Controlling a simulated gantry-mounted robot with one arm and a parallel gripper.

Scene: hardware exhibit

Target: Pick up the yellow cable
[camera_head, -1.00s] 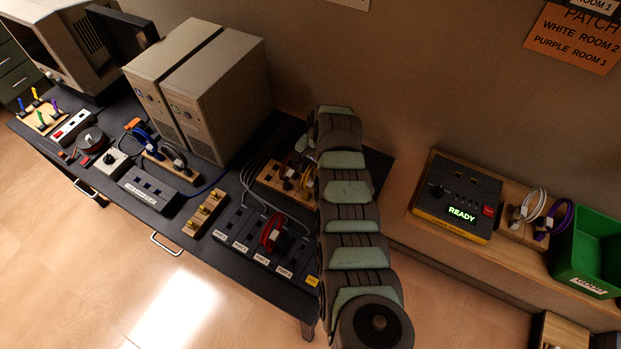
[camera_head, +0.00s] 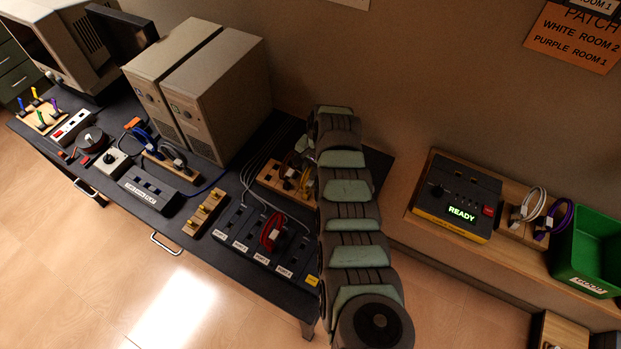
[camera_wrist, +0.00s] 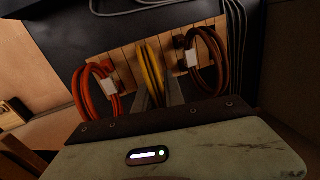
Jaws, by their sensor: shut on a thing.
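The yellow cable (camera_wrist: 152,70) is a coiled loop at the middle of a wooden holder (camera_wrist: 126,58) in the wrist view. My gripper (camera_wrist: 158,92) is shut on the lower part of its coil, with a finger on each side. The cable still lies against the holder, between an orange-red cable (camera_wrist: 84,97) on the left and a brown cable (camera_wrist: 218,62) on the right. In the head view the yellow cable (camera_head: 307,179) shows only in part beside my arm, which hides my gripper there.
The holder stands on a dark table with a port block (camera_head: 262,244) holding a red cable in front. Two beige computer towers (camera_head: 222,95) stand behind to the left. A wooden shelf to the right carries a READY box (camera_head: 458,195) and a green bin (camera_head: 590,250).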

